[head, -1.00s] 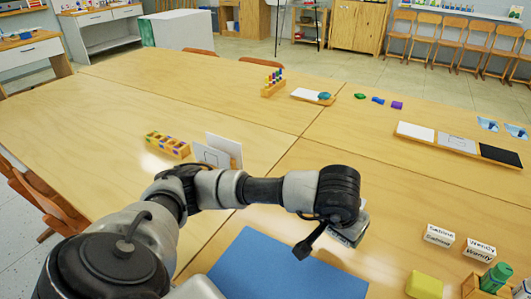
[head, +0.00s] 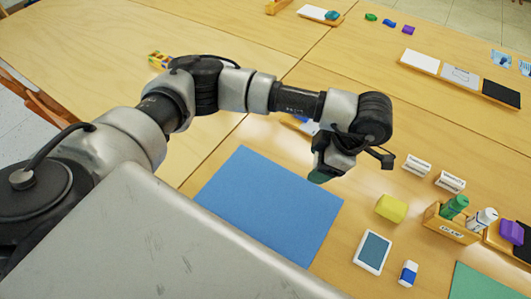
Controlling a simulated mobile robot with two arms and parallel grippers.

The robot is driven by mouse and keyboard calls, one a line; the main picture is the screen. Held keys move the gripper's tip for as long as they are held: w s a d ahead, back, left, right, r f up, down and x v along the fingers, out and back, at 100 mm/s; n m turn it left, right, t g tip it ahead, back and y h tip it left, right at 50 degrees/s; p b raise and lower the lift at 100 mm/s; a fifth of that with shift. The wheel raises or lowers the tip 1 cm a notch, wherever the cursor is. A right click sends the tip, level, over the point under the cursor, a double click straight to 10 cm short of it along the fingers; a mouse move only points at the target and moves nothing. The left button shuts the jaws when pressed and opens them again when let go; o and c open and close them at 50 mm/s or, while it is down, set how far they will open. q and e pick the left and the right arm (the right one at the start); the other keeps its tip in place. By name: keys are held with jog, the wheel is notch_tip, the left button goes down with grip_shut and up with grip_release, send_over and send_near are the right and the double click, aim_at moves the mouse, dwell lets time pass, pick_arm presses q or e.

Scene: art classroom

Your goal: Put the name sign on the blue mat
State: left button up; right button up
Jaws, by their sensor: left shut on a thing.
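The blue mat (head: 270,205) lies flat on the wooden table in the middle of the head view, its near left part covered by my own body. Two white name signs, (head: 417,165) and (head: 450,181), stand on the table to its right, with small dark lettering. My left gripper (head: 321,170) hangs pointing down near the mat's far right edge. It is shut on a small dark green thing (head: 317,178). Most of that thing is hidden by the gripper, so I cannot tell what it is. My right gripper is not in view.
Right of the mat are a yellow block (head: 391,208), a white-framed panel (head: 373,251), a blue-and-white eraser (head: 408,273) and a wooden holder (head: 450,228) with bottles. A green mat (head: 480,283) lies at the near right. The table's left part is mostly clear.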

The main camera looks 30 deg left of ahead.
pick_arm(q)
jog(key=s+d+r+n+g+h+p, duration=0.1)
jog(key=s+d+r+n+h+p, duration=0.25)
jog(key=n, duration=0.75)
jog(key=s+d+r+n+g+h+p, duration=0.15)
jog(key=d+n+h+p, duration=0.35)
jog(key=n, duration=0.6)
jog(key=y+b, duration=0.1)
send_over(303, 194)
jog(key=w, duration=0.1)
jog(key=shift+t, duration=0.35)
jog(key=f, duration=0.7)
jog(key=shift+a, duration=0.4)
jog(key=shift+f, duration=2)
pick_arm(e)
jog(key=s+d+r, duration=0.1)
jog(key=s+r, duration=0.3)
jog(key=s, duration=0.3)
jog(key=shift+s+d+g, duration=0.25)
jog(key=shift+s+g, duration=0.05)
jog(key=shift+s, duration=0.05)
pick_arm(q)
jog(key=shift+f, duration=0.1)
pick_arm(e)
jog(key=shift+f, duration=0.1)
pick_arm(q)
jog(key=o, duration=0.9)
